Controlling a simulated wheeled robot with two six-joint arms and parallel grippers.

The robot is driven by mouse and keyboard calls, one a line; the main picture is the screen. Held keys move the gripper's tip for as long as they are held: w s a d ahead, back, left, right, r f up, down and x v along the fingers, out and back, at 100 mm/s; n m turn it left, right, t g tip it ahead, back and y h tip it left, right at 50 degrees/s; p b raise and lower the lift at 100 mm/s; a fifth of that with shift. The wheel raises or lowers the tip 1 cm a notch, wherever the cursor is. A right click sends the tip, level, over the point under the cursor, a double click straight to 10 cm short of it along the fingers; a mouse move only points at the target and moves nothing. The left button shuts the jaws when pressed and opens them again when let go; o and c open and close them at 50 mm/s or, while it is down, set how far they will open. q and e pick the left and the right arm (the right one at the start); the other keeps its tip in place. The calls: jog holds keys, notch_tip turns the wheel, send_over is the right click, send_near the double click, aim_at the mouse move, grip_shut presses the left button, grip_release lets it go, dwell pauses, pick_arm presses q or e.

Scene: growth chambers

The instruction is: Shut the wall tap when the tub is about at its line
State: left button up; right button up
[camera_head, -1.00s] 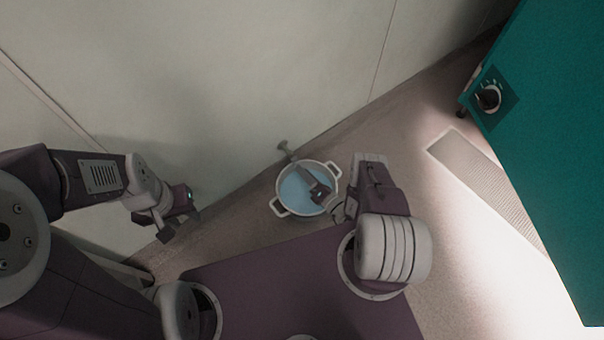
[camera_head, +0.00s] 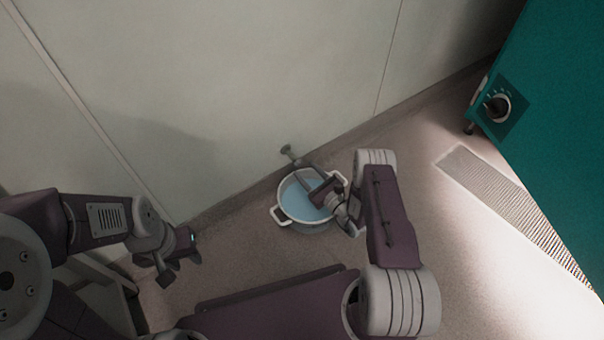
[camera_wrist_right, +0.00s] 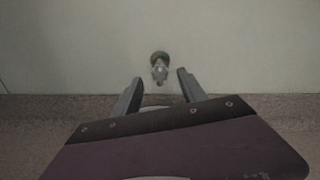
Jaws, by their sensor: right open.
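The white tub (camera_head: 309,226) with two side handles stands on the floor by the wall and holds pale blue water. Its line is not visible to me. The grey wall tap (camera_head: 289,153) sticks out from the wall above the tub's far rim. In the right wrist view the tap (camera_wrist_right: 159,66) is ahead, just beyond and between the fingertips, apart from them. My right gripper (camera_wrist_right: 156,84) is open and empty. In the head view it hangs over the tub's right side and hides part of it. My left gripper (camera_head: 181,267) is empty, left of the tub, its fingers apart.
A teal cabinet (camera_head: 560,130) with a dial (camera_head: 497,107) stands at the right. A floor grate (camera_head: 510,205) lies beside it. The pale wall (camera_head: 230,90) runs behind the tub. Bare floor lies between tub and grate.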

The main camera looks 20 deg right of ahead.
aim_at(300, 164)
jog(key=b+x, duration=0.1)
jog(key=x, duration=0.1)
jog(key=shift+w+f, duration=0.15)
jog(key=shift+w, duration=0.1)
jog(key=shift+w+a, duration=0.15)
jog(key=shift+w, duration=0.1)
grip_shut()
pick_arm(q)
notch_tip(300, 164, down, 2)
jog(key=shift+f, duration=0.1)
pick_arm(e)
jog(key=shift+r+n+p, duration=0.15)
jog(key=shift+n+p, duration=0.35)
jog(key=shift+n, duration=0.25)
jog(key=shift+r+n+p, duration=0.15)
jog(key=shift+n+p, duration=0.35)
jog(key=shift+n, duration=0.25)
pick_arm(q)
jog(key=shift+r+p, duration=0.85)
jog(key=shift+r, duration=1.05)
pick_arm(e)
jog(key=shift+f+n, duration=0.15)
jog(key=shift+n, duration=1.45)
